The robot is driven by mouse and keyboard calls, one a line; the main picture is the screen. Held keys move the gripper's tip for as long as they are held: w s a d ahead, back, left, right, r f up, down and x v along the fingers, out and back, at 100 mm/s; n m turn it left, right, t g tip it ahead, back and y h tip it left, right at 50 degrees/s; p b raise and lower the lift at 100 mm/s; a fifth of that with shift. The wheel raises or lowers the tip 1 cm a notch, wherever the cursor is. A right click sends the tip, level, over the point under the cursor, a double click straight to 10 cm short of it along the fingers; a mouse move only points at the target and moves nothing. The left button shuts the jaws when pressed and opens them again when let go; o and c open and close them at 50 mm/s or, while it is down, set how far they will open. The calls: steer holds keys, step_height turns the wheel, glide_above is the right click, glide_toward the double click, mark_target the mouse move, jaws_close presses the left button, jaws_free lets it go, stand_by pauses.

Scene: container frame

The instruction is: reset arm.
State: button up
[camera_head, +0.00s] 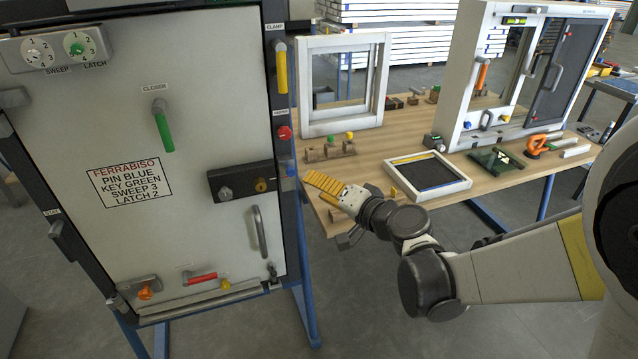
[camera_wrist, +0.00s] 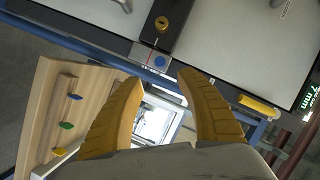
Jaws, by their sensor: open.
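My gripper (camera_head: 322,184) is in the middle of the head view, at the near left edge of the wooden table. Its yellow fingers point left toward the right side of the door panel. In the wrist view the two yellow fingers (camera_wrist: 162,82) stand apart with a clear gap and nothing between them. My arm reaches in from the right of the head view. The fingers appear apart from the panel and hold nothing.
A pale door panel (camera_head: 210,120) in a dark frame stands close on the left, with a grey handle (camera_head: 259,232) and yellow clamp handle (camera_head: 281,68). The wooden table (camera_head: 490,187) holds a white window frame (camera_head: 318,127), a black-bottomed tray (camera_head: 459,182) and a sliding-door unit (camera_head: 461,80).

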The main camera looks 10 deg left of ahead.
steer(key=s+d+g+h, duration=0.1)
steer(key=s+d+h, duration=0.5)
steer(key=s+d, duration=0.5)
steer(key=s+d+f+n+g+h, duration=0.1)
steer(key=s+d+h, duration=0.5)
steer(key=s+d, duration=0.6)
steer(key=d, duration=0.8)
steer(key=shift+d+n+g, duration=0.3)
steer(key=shift+d+g, duration=0.1)
steer(key=shift+w+a, duration=0.1)
